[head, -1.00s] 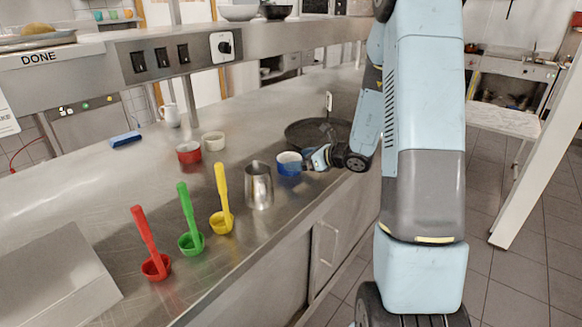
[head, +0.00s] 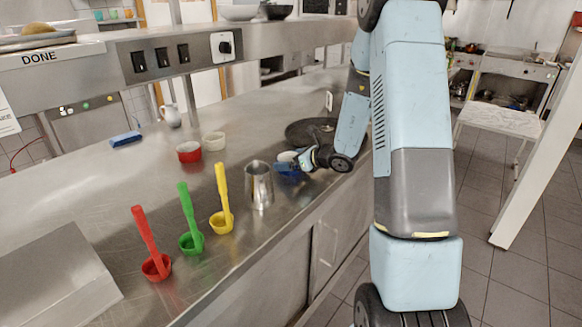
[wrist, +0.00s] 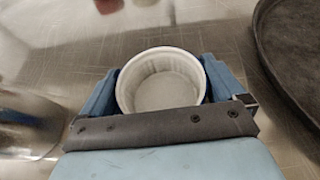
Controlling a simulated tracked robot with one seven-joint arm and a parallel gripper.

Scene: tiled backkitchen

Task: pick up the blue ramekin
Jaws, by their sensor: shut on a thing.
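The blue ramekin (head: 288,157) stands on the steel counter between the metal pitcher and the dark round pan, mostly hidden behind my gripper in the head view. In the wrist view I look down into the white inside of the ramekin (wrist: 160,82). My gripper (head: 290,166) is shut on it, with one blue finger on each side of its wall in the wrist view (wrist: 161,84). I cannot tell whether the ramekin still touches the counter.
A steel pitcher (head: 259,186) stands close to the left of the ramekin. A dark pan (head: 308,130) lies just behind it. A red ramekin (head: 189,152) and a white one (head: 214,141) stand further left. Yellow (head: 222,222), green (head: 190,242) and red (head: 156,266) scoops line the front.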

